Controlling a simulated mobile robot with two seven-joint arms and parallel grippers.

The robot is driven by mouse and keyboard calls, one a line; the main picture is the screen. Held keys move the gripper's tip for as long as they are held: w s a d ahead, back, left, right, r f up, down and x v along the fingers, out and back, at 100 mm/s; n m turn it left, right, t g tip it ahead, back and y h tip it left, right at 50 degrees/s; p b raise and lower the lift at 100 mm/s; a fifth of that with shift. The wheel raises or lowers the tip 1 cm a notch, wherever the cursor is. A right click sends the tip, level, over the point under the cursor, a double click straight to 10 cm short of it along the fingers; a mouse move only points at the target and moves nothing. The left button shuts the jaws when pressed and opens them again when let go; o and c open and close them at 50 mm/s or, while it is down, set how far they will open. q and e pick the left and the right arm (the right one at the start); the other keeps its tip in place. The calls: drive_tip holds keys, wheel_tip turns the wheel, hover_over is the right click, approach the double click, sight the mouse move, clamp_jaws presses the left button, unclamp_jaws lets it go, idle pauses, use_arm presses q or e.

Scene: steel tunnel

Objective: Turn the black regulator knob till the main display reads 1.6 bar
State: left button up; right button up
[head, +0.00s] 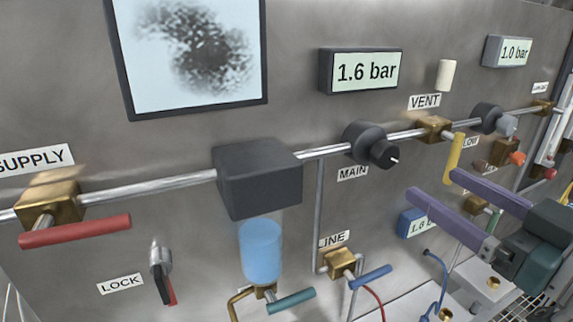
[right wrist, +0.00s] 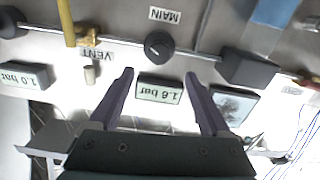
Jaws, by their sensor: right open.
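The black regulator knob (head: 384,154) sits on the pipe above the MAIN label (head: 353,173). A white mark on its face points right in the head view. The knob also shows in the right wrist view (right wrist: 158,45). The main display (head: 361,71) reads 1.6 bar; it shows upside down in the right wrist view (right wrist: 160,89). My right gripper (head: 428,185) is open and empty, right of and below the knob and apart from it. In the right wrist view the knob lies beyond the gap between its fingers (right wrist: 158,78). My left gripper is not in view.
A yellow handle (head: 455,157) hangs under the VENT valve, close to my right gripper. A second regulator (head: 488,117) and a 1.0 bar display (head: 507,51) are at right. A blue handle (head: 371,277) sits below.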

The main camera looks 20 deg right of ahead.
sight(391, 157)
drive_tip(key=w, duration=0.4)
drive_tip(key=w+p, duration=0.1)
drive_tip(key=w, duration=0.3)
drive_tip(key=shift+w+a+r, duration=0.15)
drive_tip(key=shift+w+a, duration=0.05)
drive_tip(key=shift+w, duration=0.6)
drive_tip(key=shift+a, duration=0.1)
drive_tip(key=shift+c, duration=0.4)
clamp_jaws()
drive_tip(key=shift+m, duration=0.5)
drive_tip(key=shift+o, duration=0.4)
unclamp_jaws()
drive_tip(key=shift+s, duration=0.1)
